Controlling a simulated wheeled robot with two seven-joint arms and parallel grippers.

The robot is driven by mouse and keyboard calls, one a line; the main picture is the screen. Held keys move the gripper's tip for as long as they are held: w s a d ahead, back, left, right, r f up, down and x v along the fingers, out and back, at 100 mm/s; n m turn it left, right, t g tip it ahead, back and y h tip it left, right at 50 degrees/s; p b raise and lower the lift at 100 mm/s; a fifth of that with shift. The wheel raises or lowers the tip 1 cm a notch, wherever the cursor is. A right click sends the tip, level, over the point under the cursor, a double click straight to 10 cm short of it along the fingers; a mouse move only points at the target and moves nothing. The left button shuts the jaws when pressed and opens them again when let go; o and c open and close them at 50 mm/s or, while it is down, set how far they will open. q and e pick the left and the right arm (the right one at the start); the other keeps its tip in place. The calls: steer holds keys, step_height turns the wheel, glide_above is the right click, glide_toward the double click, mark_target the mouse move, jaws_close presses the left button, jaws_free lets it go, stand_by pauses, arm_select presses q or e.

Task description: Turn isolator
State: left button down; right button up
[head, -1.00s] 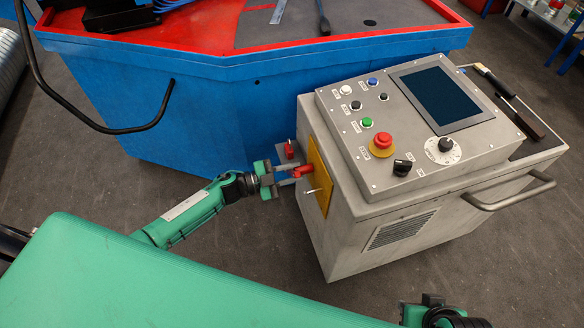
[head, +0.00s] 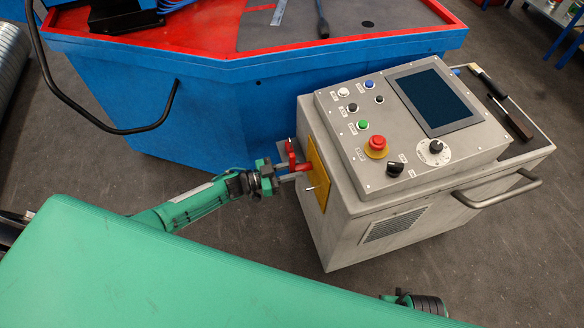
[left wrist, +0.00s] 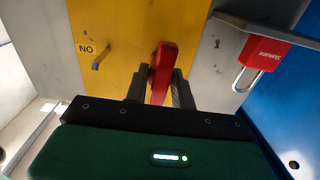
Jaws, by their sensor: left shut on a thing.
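The isolator's red handle (left wrist: 160,72) is on the yellow panel (left wrist: 115,22) in the left wrist view. My left gripper (left wrist: 160,90) is shut on it, one dark finger on each side, and the handle stands upright between them. In the head view my left gripper (head: 284,170) is at the yellow panel (head: 317,175) on the left face of the grey console, and the red handle shows only partly there. My right gripper's fingers are not in view.
The grey console (head: 350,228) carries buttons, a red emergency stop (head: 377,144) and a screen (head: 435,98). A blue bench (head: 225,110) stands close behind. Floor in front is clear.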

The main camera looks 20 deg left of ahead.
arm_select(q)
steer(key=shift+f, duration=0.1)
stand_by(0.3)
steer(key=c, duration=1.4)
jaws_free()
steer(key=shift+o, duration=0.2)
steer(key=v, duration=1.4)
